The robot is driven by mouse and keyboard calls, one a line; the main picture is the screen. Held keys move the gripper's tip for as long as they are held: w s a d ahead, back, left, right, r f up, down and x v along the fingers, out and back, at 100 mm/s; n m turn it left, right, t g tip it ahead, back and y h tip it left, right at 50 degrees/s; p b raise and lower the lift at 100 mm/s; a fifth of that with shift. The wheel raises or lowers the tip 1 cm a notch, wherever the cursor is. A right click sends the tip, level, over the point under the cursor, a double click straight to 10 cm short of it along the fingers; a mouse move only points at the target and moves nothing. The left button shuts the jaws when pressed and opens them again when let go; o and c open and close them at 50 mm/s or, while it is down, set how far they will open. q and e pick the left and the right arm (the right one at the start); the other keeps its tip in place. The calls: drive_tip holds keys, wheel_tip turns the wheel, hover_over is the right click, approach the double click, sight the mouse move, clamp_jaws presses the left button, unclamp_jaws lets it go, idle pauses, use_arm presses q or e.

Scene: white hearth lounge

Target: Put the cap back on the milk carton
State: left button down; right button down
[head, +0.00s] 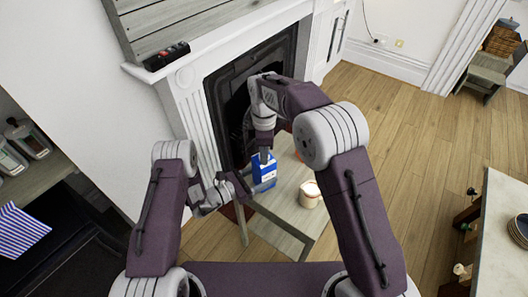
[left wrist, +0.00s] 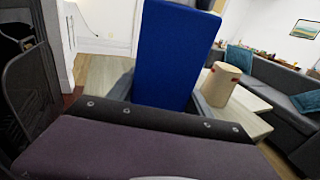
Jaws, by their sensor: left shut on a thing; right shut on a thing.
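The blue and white milk carton (head: 264,172) stands upright on a small wooden table (head: 291,205) in front of the fireplace. In the left wrist view its blue side (left wrist: 172,55) rises large and close in front of the jaw. My left gripper (head: 260,184) is shut on the carton from the left side, low on its body. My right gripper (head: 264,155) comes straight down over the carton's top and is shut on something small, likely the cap. The cap itself is hidden by the fingers, and I cannot tell whether it touches the carton.
A cream jar (head: 310,195) stands on the table right of the carton; it also shows in the left wrist view (left wrist: 221,84). An orange item (head: 298,155) is partly hidden behind my right arm. The fireplace (head: 230,95) is close behind. Open wooden floor (head: 400,130) lies to the right.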

drive_tip(key=m, duration=1.2)
drive_tip(key=shift+m, duration=0.3)
drive_tip(key=m, duration=1.1)
drive_tip(key=shift+f, duration=0.1)
drive_tip(key=c, duration=1)
unclamp_jaws()
wheel_tip(320, 180, up, 12)
drive_tip(key=shift+r, duration=0.1)
